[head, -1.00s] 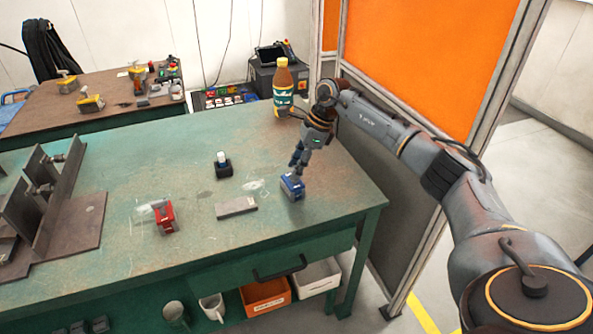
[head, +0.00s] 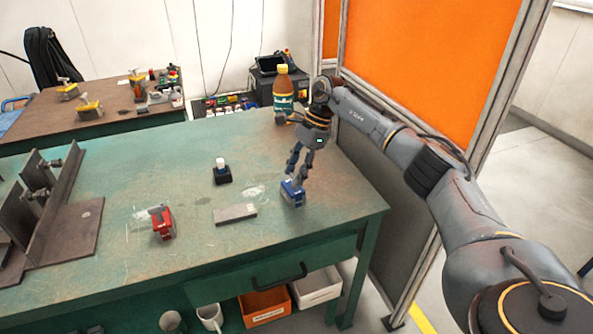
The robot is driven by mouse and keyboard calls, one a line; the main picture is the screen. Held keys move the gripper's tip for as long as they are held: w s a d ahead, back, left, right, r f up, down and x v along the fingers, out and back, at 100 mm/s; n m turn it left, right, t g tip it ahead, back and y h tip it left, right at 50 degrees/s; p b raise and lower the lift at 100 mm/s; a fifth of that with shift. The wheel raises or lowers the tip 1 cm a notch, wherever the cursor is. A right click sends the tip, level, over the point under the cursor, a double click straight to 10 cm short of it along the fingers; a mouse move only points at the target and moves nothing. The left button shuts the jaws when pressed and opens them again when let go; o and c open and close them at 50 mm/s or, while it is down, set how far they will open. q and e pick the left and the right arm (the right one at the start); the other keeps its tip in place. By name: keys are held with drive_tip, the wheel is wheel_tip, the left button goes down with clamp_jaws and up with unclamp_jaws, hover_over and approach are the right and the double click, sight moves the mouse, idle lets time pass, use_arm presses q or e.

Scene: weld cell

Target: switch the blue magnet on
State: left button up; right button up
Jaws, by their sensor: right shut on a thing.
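The blue magnet (head: 293,194) is a small blue block on the right part of the green workbench (head: 262,155), near its front right corner. My right gripper (head: 294,180) reaches down to it from above, with its fingertips at the magnet's top. It is shut on the upper part of the blue magnet, likely its knob, which the fingers hide. The switch position cannot be made out. My left gripper is not in view.
A red magnet (head: 163,223), a grey metal bar (head: 235,214) and a dark block with a white top (head: 221,172) stand left of the blue magnet. A bottle (head: 283,90) is behind my right gripper. An orange screen (head: 430,60) stands at the right.

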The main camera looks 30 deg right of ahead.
drive_tip(key=o, duration=1.2)
drive_tip(key=shift+c, duration=0.2)
drive_tip(key=v, duration=1.2)
drive_tip(key=shift+a, duration=0.1)
